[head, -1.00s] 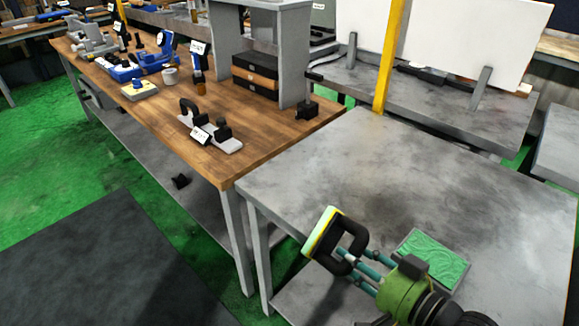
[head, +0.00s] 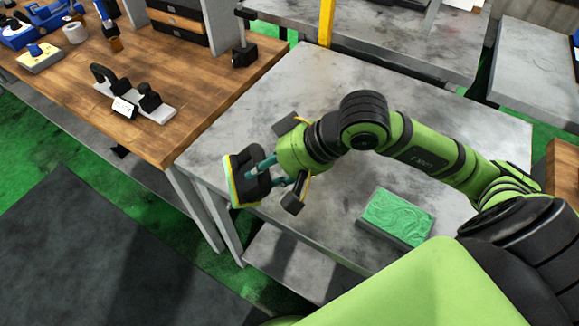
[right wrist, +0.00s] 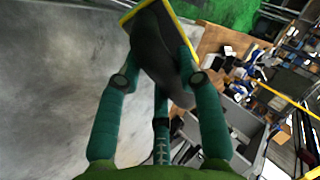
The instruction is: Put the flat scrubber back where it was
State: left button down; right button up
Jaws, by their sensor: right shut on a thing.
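The flat scrubber has a black loop handle and a thin pad with yellow, white and green layers (head: 231,182). My right gripper (head: 262,174) is shut on its black handle. The scrubber is tilted with its pad facing left, near the front left edge of the grey metal table (head: 300,110). I cannot tell its exact height. In the right wrist view the fingers (right wrist: 160,80) close around the dark handle (right wrist: 152,45), and the yellow-rimmed pad (right wrist: 225,40) shows beyond. My left gripper is not in view.
A green-topped block (head: 398,214) lies on the metal table. A wooden bench (head: 180,130) stands left, bearing a white-based tool with black grips (head: 133,103), a black stand (head: 244,55) and a yellow-edged pad (head: 40,57). Much of the metal table is bare.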

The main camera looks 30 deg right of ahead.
jog(key=s+d+r+m+g+h+p, duration=0.1)
jog(key=s+d+r+g+h, duration=0.25)
jog(key=d, duration=0.35)
jog(key=s+d+r+m+g+h+p, duration=0.1)
jog(key=s+d+r+g+h+p, duration=0.1)
jog(key=d+r, duration=0.4)
jog(key=shift+t, duration=0.25)
jog(key=w+a+f+p, duration=0.1)
jog(key=w+f+p, duration=0.1)
jog(key=w+f, duration=0.1)
jog(key=w+a+f+p, duration=0.1)
jog(key=w+a+f, duration=0.1)
jog(key=w+f, duration=0.1)
jog(key=w+a+f+p, duration=0.2)
jog(key=w+f, duration=0.1)
jog(key=f, duration=0.2)
jog(key=shift+w+a+f+p, duration=0.1)
jog(key=shift+w+f+p, duration=0.15)
jog(key=shift+p, duration=0.1)
jog(key=o, duration=1)
